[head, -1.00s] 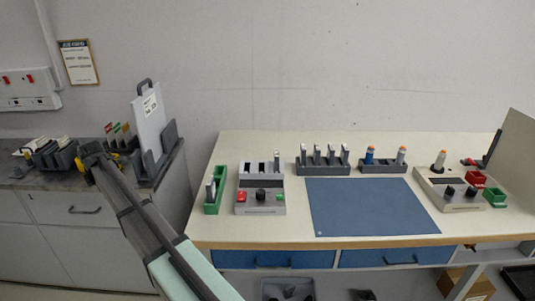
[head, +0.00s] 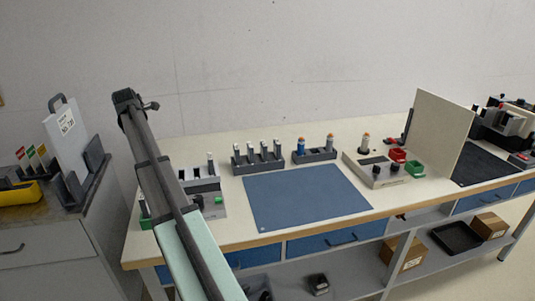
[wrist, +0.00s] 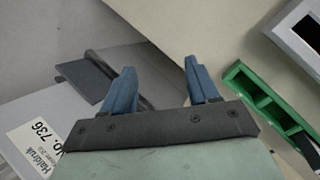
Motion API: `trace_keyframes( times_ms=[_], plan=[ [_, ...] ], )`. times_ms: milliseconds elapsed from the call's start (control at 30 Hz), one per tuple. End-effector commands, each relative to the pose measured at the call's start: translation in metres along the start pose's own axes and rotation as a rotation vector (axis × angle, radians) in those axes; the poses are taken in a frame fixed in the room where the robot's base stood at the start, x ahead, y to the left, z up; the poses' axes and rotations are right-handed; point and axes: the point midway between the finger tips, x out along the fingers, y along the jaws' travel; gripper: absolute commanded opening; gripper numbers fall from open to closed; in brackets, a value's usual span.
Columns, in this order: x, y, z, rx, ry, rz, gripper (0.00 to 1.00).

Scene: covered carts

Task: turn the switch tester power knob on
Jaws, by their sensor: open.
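A grey tester box (head: 212,209) stands at the left of the bench, partly hidden by my arm. Its green button shows, but its middle knob is hidden or too small to make out. A beige box with two black knobs (head: 378,180) stands to the right of the blue mat. The labels are unreadable, so I cannot tell which is the switch tester. My gripper (head: 148,105) is raised beyond the left end of the bench, apart from both boxes. In the wrist view its two blue fingers (wrist: 162,85) are spread and empty. A grey box corner (wrist: 298,32) shows there at upper right.
A green tray (wrist: 262,98) sits beside the grey box. A white panel (head: 68,135) stands in a dark holder on the left cart. Racks (head: 257,160) line the back of the bench. An upright beige divider (head: 440,130) stands at right. The blue mat (head: 305,198) is clear.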

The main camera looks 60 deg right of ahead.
Motion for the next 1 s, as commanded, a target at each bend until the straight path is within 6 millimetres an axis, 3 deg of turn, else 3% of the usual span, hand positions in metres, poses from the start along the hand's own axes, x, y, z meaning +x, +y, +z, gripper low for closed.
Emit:
trace_keyframes(
  times_ms=[33, 100, 267, 500, 800, 1000],
  plan=[
    [0.001, -0.018, 0.028, 0.021, -0.016, -0.019, 0.60],
    [0.001, -0.040, 0.061, 0.045, -0.034, -0.045, 0.60],
    [-0.001, -0.095, 0.133, 0.100, -0.073, -0.106, 0.60],
    [-0.013, -0.188, 0.228, 0.184, -0.122, -0.199, 0.60],
    [-0.042, -0.316, 0.324, 0.296, -0.169, -0.318, 0.60],
    [-0.069, -0.408, 0.372, 0.373, -0.191, -0.398, 0.60]
  ],
)
